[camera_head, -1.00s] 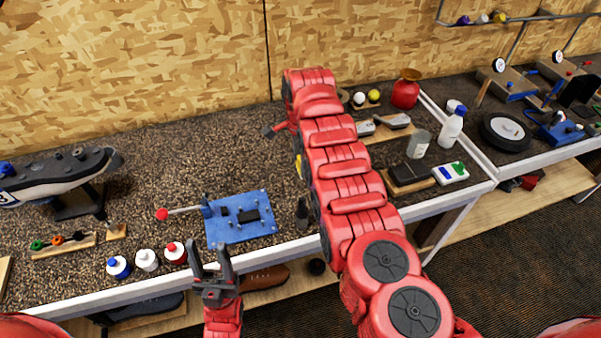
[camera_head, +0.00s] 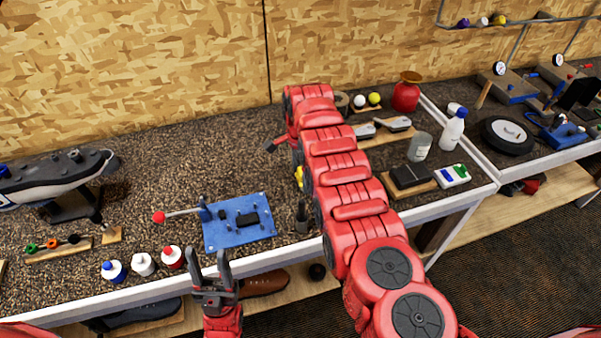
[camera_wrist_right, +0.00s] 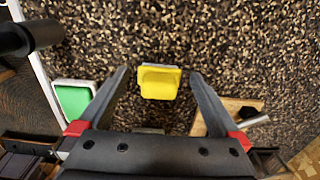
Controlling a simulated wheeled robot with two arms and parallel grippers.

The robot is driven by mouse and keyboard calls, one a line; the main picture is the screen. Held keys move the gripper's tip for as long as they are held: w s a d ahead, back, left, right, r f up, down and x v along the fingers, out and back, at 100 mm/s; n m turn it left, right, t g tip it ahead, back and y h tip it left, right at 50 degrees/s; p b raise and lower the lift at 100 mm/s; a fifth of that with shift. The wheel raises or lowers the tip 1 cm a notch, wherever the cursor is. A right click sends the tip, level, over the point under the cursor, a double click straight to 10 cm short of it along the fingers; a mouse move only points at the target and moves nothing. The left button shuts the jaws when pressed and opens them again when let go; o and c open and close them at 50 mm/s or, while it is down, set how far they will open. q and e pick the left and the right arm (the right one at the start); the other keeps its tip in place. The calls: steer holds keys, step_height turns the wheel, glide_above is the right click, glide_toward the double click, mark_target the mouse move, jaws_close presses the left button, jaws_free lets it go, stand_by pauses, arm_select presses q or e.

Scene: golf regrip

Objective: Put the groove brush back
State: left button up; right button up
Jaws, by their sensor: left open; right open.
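A yellow block with a pale rim, perhaps the groove brush (camera_wrist_right: 159,82), lies on the speckled bench top in the right wrist view. Its label or bristles cannot be made out. A bit of yellow (camera_head: 298,177) shows beside my right arm in the head view. My right gripper (camera_wrist_right: 158,73) is open, its fingers on either side of the yellow block with gaps to both. In the head view its fingers are hidden by my arm. My left gripper (camera_head: 210,265) is open and empty in front of the bench edge.
A green-topped white piece (camera_wrist_right: 72,100) and a wooden board (camera_wrist_right: 225,115) flank the right fingers. A dark upright piece (camera_head: 302,218) stands near the front edge. A blue plate fixture (camera_head: 238,222) is left of it. The bench behind the fixture is bare.

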mark_target(301, 170)
steer(key=shift+r, duration=0.1)
steer(key=shift+r+p, duration=0.25)
steer(key=shift+p, duration=0.1)
step_height(301, 170, up, 6)
steer(key=b, duration=0.3)
steer(key=shift+r, duration=0.1)
step_height(301, 170, up, 6)
steer(key=shift+s+f+p, duration=0.1)
steer(key=shift+f+p, duration=0.1)
steer(key=shift+p, duration=0.65)
steer(key=shift+f, duration=0.1)
